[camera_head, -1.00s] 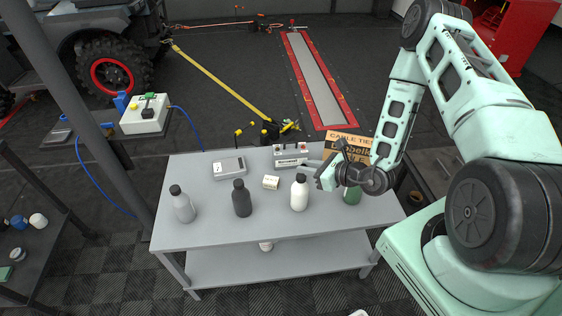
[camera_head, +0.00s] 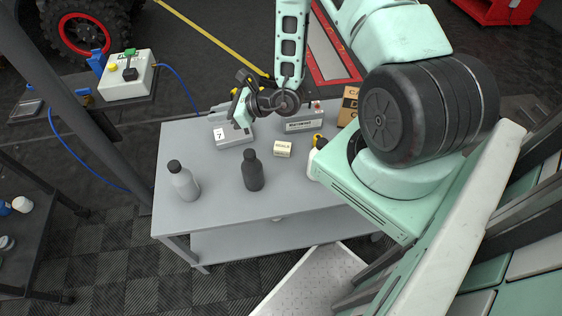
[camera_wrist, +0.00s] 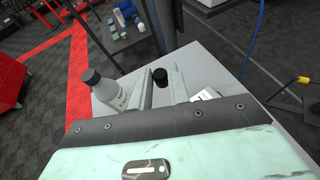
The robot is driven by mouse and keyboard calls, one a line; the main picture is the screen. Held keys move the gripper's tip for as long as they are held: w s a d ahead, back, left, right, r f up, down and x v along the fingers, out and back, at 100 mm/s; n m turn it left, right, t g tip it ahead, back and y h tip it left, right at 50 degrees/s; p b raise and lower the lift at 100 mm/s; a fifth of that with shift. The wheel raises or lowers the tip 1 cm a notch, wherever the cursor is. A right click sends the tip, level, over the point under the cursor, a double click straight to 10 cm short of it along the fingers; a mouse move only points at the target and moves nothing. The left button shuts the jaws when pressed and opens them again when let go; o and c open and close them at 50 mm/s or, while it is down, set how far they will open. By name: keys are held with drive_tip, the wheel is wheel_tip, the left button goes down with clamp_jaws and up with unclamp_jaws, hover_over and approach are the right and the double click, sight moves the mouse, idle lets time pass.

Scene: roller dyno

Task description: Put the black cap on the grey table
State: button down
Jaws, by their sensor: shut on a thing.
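My gripper (camera_head: 230,108) is above the back left part of the grey table (camera_head: 222,208), close to the device marked 7. In the wrist view the two fingers of my gripper (camera_wrist: 160,86) are closed around a small black cap (camera_wrist: 160,75) at their tips. The cap appears held above the table, whose top shows in the wrist view (camera_wrist: 203,67). In the head view the cap cannot be made out against my gripper.
On the table stand a grey bottle (camera_head: 184,182), a dark bottle (camera_head: 252,172), the device marked 7 (camera_head: 232,137), a small labelled box (camera_head: 283,149) and a grey labelled block (camera_head: 303,122). A white bottle (camera_head: 313,160) is partly hidden by my body.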

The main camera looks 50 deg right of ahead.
sight(196, 165)
drive_tip(key=w+a+f+n+g+y+b, duration=0.1)
drive_tip(key=w+a+f+n+b, duration=0.1)
drive_tip(key=b, duration=0.6)
drive_tip(key=w+a+f+n+g+y+b, duration=0.1)
drive_tip(key=w+a+f+n+g+b, duration=0.1)
drive_tip(key=a+f+b, duration=0.4)
drive_tip(key=w+a+b, duration=0.1)
drive_tip(key=a+b, duration=0.1)
drive_tip(key=shift+w+a+y+b, duration=0.25)
drive_tip(key=shift+w+y+b, duration=0.15)
drive_tip(key=shift+f+g, duration=0.15)
drive_tip(key=shift+g, duration=0.15)
wheel_tip(196, 165, down, 10)
drive_tip(key=shift+r+b, duration=0.1)
drive_tip(key=shift+b, duration=0.5)
drive_tip(key=shift+f, duration=0.3)
drive_tip(key=c, duration=1.3)
unclamp_jaws()
drive_tip(key=shift+r, duration=0.1)
